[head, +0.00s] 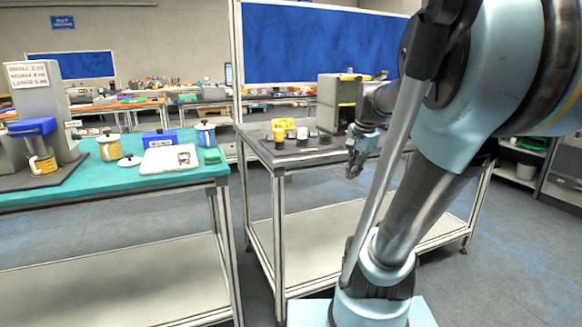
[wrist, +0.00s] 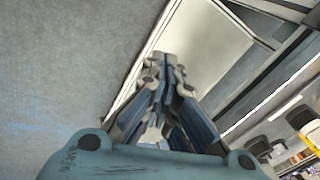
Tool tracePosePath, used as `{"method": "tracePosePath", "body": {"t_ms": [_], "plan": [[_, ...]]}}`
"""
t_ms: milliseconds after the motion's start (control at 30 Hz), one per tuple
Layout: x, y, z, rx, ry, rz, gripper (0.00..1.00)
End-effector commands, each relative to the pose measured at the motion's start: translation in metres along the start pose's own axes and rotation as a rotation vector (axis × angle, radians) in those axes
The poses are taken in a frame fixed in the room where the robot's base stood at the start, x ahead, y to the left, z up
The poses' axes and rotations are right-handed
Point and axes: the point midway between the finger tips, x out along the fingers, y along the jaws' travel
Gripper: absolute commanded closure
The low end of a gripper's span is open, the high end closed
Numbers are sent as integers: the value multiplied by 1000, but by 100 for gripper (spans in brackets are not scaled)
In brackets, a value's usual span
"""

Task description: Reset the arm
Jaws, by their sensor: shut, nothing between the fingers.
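My arm fills the right side of the head view. My gripper (head: 353,169) hangs small at the far end of the arm, in front of the grey workbench (head: 330,157) and near the level of its top. In the wrist view my gripper (wrist: 163,62) shows its two blue-grey fingers close together, with nothing between the tips. Beyond the fingers are the grey floor and a pale lower shelf. The gripper touches nothing that I can see.
The workbench holds yellow cups (head: 283,127), small dark items and a grey cabinet (head: 340,100). Open floor lies between the two.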

Motion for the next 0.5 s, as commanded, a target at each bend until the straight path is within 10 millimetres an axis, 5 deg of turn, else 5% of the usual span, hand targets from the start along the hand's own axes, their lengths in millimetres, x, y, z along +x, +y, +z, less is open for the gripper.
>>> {"method": "tracePosePath", "body": {"t_ms": [200,500], "plan": [[37,57,56,-349,1,36,100],[91,124,109,-774,-10,79,100]]}}
